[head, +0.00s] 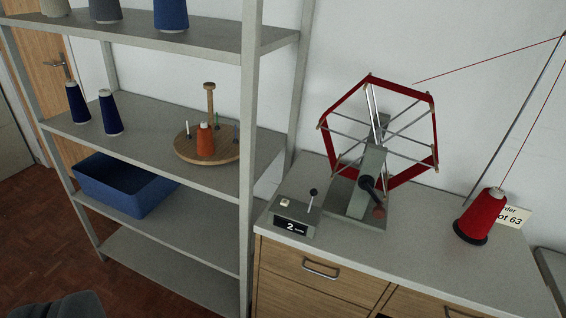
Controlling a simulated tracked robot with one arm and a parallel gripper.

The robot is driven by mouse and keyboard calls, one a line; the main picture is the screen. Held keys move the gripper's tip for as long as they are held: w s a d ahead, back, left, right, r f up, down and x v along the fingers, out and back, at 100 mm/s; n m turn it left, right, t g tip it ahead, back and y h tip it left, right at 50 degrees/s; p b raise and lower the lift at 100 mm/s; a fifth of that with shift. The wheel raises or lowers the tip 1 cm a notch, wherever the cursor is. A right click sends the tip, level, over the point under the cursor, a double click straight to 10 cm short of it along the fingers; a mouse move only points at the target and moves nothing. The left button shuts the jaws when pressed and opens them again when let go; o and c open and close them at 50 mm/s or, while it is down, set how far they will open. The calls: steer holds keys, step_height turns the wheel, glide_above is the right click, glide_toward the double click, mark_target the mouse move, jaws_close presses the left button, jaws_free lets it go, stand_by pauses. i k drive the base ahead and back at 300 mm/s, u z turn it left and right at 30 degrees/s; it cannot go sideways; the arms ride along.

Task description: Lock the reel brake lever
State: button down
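The reel (434,128) is a six-sided frame with red yarn around its rim and thin metal spokes, on a grey stand (365,180) on the cabinet top. A crank with a dark arm and brown knob (379,212) is at the front of the stand. A short lever with a black ball (314,192) stands up, tilted slightly right, at the right end of a small grey box (291,220) left of the stand. It looks like the brake lever, but no label confirms this. The box has a display reading 2 and a pale button.
A red cone (482,215) stands right of the reel, by a thin rod with red yarn. A grey shelf unit (249,150) at left holds cones, a round wooden stand (225,153) and a blue bin (120,188). The cabinet top's front is clear.

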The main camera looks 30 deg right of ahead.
mark_target(314, 192)
steer(key=z, duration=0.3)
steer(key=i, duration=0.95)
steer(key=z, duration=0.65)
